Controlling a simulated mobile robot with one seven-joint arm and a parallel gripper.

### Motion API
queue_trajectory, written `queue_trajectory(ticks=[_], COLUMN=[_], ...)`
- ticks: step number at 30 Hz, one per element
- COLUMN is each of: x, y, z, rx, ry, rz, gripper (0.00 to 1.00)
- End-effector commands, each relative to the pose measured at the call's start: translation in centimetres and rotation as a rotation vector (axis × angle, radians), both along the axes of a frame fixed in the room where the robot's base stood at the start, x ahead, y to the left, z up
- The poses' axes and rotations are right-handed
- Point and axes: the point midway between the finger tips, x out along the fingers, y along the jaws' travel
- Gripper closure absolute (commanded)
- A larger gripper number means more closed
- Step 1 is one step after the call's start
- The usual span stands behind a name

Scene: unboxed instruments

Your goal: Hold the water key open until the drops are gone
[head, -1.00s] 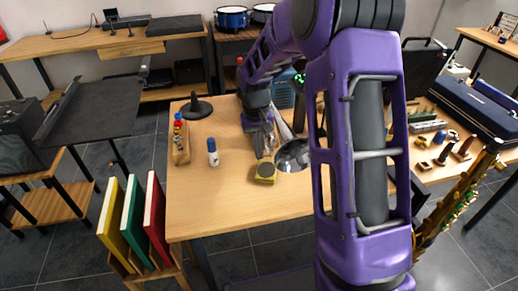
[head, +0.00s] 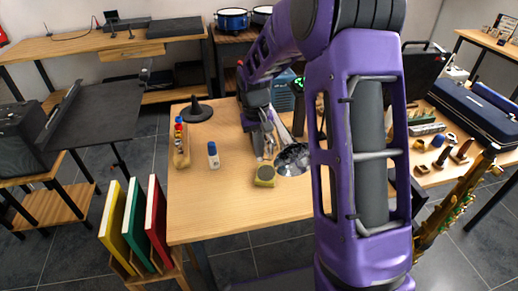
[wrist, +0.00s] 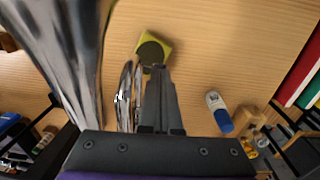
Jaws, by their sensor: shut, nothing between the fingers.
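A silver brass instrument (head: 292,159) shows its flared bell beside my gripper in the head view. In the wrist view its bright silver tube (wrist: 77,50) runs down the left. My gripper (head: 265,155) is low over the wooden table, just left of the bell. In the wrist view its dark fingers (wrist: 158,75) are together and empty, close beside a curved silver loop (wrist: 125,97); I cannot tell whether they touch. I cannot make out the water key or any drops.
A yellow-edged block with a dark round top (head: 265,176) lies just in front of the gripper. A white bottle with a blue cap (head: 213,155), a wooden rack (head: 181,150) and a black cone stand (head: 196,111) are to the left. The table's front is clear.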

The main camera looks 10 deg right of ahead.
Motion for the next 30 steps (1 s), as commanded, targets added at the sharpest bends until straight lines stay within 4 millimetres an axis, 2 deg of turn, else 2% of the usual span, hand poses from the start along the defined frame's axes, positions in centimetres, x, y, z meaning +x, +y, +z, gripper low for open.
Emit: queue_trajectory(ticks=[4, 8, 22, 30], x=[0.0, 0.0, 0.0, 0.0], y=[0.0, 0.0, 0.0, 0.0], z=[0.8, 2.6, 12.0, 14.0], rx=[0.0, 0.0, 0.0, 0.0], ry=[-0.001, -0.002, -0.003, 0.0], rz=[0.0, 0.0, 0.0, 0.0], gripper=[1.0, 1.0, 1.0, 1.0])
